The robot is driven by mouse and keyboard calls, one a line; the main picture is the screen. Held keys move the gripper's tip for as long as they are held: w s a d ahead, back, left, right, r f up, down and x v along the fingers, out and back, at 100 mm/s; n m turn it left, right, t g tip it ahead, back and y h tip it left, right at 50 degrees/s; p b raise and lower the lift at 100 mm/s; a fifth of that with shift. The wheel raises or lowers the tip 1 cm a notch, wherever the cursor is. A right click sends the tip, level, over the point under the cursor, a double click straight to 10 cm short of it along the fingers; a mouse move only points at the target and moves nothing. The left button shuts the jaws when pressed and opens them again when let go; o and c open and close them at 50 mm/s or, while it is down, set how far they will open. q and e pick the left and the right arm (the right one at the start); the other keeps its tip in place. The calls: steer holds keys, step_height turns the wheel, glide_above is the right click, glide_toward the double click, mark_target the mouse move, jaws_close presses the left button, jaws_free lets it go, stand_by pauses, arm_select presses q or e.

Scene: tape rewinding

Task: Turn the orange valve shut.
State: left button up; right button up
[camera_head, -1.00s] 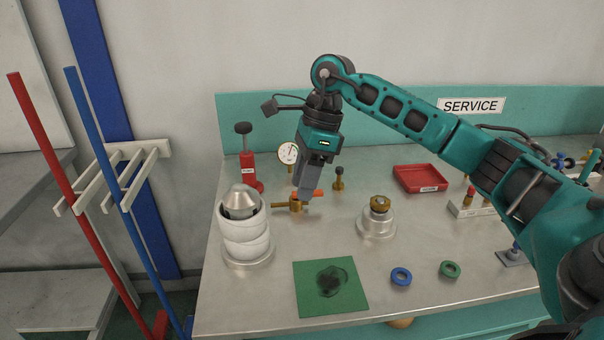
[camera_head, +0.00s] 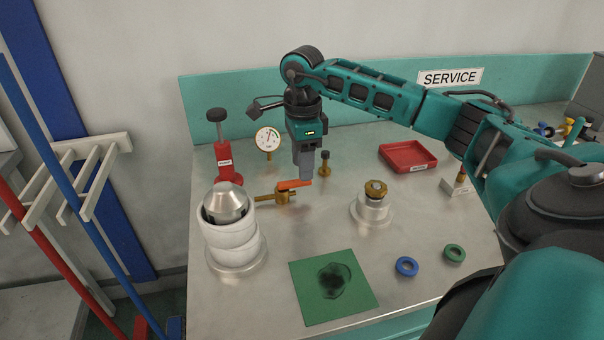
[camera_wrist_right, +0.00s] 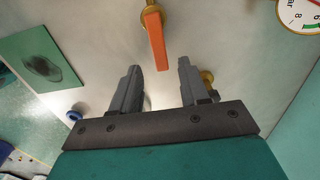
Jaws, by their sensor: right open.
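The valve has an orange lever handle (camera_head: 294,184) on a brass body (camera_head: 283,196), left of the middle of the bench. In the head view the lever points right, roughly in line with the brass pipe stub on the left. My right gripper (camera_head: 306,174) is open just behind and above the lever's right end. In the right wrist view the orange lever (camera_wrist_right: 155,38) points toward the open fingers (camera_wrist_right: 159,72); its free end lies about midway between the fingertips, and nothing is held. Whether a finger touches it I cannot tell. My left gripper is out of view.
A pressure gauge (camera_head: 267,139) and a red bottle-like tool (camera_head: 226,162) stand behind the valve. A small brass knob fitting (camera_head: 325,166) is close right of the gripper. White stacked rolls (camera_head: 232,240) stand front left. A green mat (camera_head: 312,308) lies in front.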

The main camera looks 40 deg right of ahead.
mark_target(294, 183)
steer(key=shift+f, duration=1.55)
jaws_close()
